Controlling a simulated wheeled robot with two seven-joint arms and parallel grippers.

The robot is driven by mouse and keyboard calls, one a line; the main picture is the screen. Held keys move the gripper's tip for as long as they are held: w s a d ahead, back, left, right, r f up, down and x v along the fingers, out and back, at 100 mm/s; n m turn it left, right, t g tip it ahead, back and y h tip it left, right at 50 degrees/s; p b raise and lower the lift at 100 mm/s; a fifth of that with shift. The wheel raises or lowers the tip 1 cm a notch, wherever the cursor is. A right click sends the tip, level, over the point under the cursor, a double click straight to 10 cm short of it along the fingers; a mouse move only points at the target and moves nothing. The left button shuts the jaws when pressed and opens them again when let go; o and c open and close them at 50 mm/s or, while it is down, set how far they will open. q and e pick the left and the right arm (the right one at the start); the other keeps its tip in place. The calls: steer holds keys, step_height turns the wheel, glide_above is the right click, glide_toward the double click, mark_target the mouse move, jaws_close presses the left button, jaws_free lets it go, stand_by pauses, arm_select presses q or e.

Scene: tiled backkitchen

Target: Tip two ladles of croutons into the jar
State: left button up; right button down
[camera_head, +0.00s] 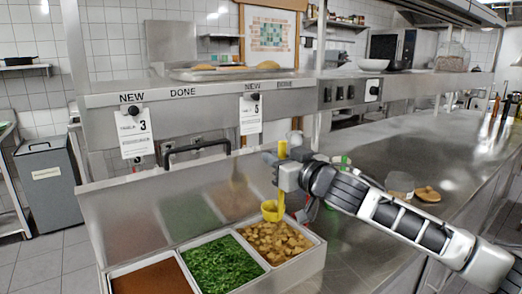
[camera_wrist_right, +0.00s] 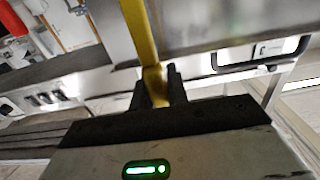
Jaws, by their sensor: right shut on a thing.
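A yellow ladle (camera_head: 270,211) hangs with its bowl low over the croutons (camera_head: 276,243), at the back of their white compartment. My right gripper (camera_head: 282,174) is shut on the ladle's handle, which also runs up between the fingers in the right wrist view (camera_wrist_right: 144,40). I cannot tell whether the bowl touches the croutons or holds any. A clear glass shape (camera_head: 400,184), perhaps the jar, stands on the steel counter to the right, partly behind my right arm. My left gripper is not in view.
Chopped green herbs (camera_head: 222,264) and a brown powder (camera_head: 152,279) fill the compartments to the left. A raised lid with a black handle (camera_head: 195,147) stands behind. A round wooden piece (camera_head: 428,194) lies on the counter (camera_head: 440,150), which has free room. A ticket shelf crosses above.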

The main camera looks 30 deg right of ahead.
mark_target(282, 204)
steer(key=f+b, duration=0.2)
steer(key=f, duration=0.1)
steer(key=f+b, duration=0.2)
steer(key=f, duration=0.1)
steer(key=f+b, duration=0.2)
steer(key=f, duration=0.1)
steer(key=shift+s+b, duration=0.3)
steer(key=shift+b, duration=0.05)
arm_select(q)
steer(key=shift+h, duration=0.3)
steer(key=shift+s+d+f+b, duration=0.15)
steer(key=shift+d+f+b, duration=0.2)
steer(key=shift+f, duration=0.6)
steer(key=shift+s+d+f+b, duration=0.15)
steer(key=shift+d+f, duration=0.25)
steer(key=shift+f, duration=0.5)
arm_select(e)
steer(key=shift+f, duration=0.85)
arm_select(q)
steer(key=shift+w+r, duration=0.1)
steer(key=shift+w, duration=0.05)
